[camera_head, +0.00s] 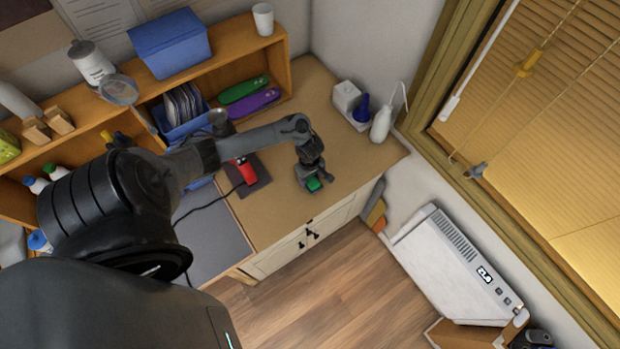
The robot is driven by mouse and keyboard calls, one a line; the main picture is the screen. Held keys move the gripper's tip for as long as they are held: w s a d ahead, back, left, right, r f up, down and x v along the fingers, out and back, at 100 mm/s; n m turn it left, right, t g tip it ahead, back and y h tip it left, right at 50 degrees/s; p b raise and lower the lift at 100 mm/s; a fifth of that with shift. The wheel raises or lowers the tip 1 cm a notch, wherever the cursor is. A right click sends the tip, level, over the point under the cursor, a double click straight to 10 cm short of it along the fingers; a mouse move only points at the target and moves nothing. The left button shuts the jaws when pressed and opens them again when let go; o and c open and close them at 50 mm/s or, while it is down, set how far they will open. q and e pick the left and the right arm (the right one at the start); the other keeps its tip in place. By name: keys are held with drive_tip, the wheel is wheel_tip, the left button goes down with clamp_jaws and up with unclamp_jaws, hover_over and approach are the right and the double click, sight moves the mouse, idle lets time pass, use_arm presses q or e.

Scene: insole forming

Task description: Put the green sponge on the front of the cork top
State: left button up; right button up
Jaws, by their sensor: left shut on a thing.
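The green sponge (314,184) is a small green block near the front of the cork top (275,215), the tan surface of the corner cabinet. My left gripper (317,182) is over the front part of the cork top and is shut on the sponge. Its fingers hide part of the sponge. I cannot tell whether the sponge touches the cork or is held just above it. My right gripper is not in view.
A red tool (244,170) lies on a dark mat left of the gripper. A white bottle (382,122) and a tray with a blue item (361,108) stand at the back right. The cork between them and the gripper is clear.

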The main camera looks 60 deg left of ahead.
use_arm(q)
drive_tip(key=shift+f, duration=0.3)
drive_tip(key=o, duration=0.9)
drive_tip(key=shift+o, duration=0.2)
